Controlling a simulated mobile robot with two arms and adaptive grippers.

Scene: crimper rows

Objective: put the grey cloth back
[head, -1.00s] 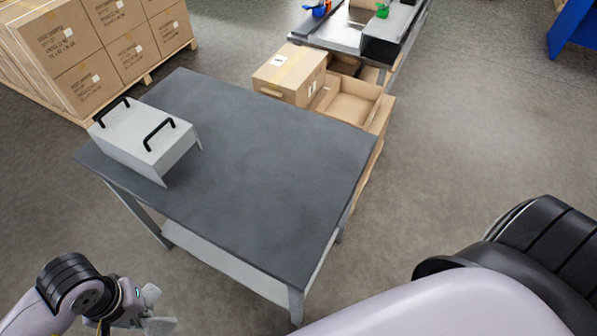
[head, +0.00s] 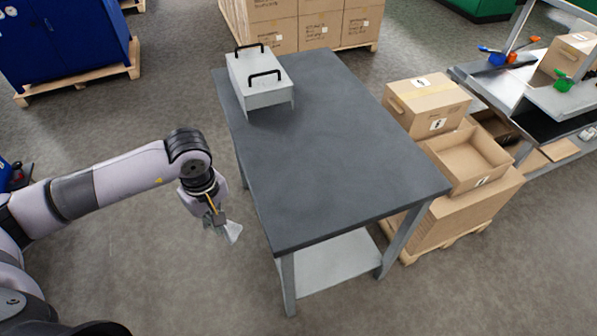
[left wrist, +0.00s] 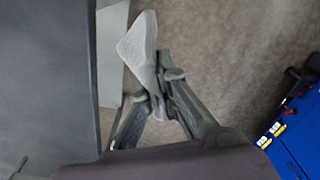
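The grey cloth (left wrist: 140,48) hangs bunched and light grey from the fingers of my left gripper (left wrist: 158,88) in the left wrist view. The gripper is shut on it. In the head view my left gripper (head: 216,217) is beside the left edge of the dark grey table, over the floor, and a small pale end of the cloth (head: 233,231) sticks out from it. The rest of the cloth is hidden by the fingers. My right gripper is not in view.
The table (head: 330,140) has a wide bare top. A light grey box-like cover with two black handles (head: 262,92) stands at its far left. Cardboard boxes (head: 428,103) stand close to its right side. A workbench (head: 545,105) is at the far right.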

